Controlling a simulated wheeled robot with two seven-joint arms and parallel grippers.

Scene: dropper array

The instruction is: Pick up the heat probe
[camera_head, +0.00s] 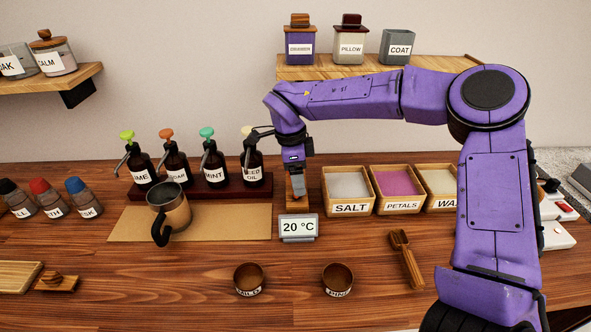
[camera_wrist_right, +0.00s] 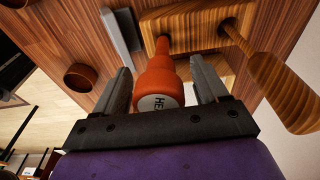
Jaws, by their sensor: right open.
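The heat probe (camera_wrist_right: 162,77) is an orange-red, bottle-shaped tool with a round white label, partly readable as "HEA", in the right wrist view. Its narrow end points to a wooden holder (camera_wrist_right: 190,30). My right gripper (camera_wrist_right: 160,66) is open, with one finger on each side of the probe and a visible gap to each. In the head view my right gripper (camera_head: 297,182) points down just behind the grey "20 °C" display (camera_head: 298,227); the probe is mostly hidden there. My left gripper is not in view.
Pump bottles (camera_head: 208,165) and a metal jug (camera_head: 170,207) stand left of the gripper. Labelled boxes (camera_head: 351,208) stand right. Two small bowls (camera_head: 249,279) and a scoop (camera_head: 407,258) are in front.

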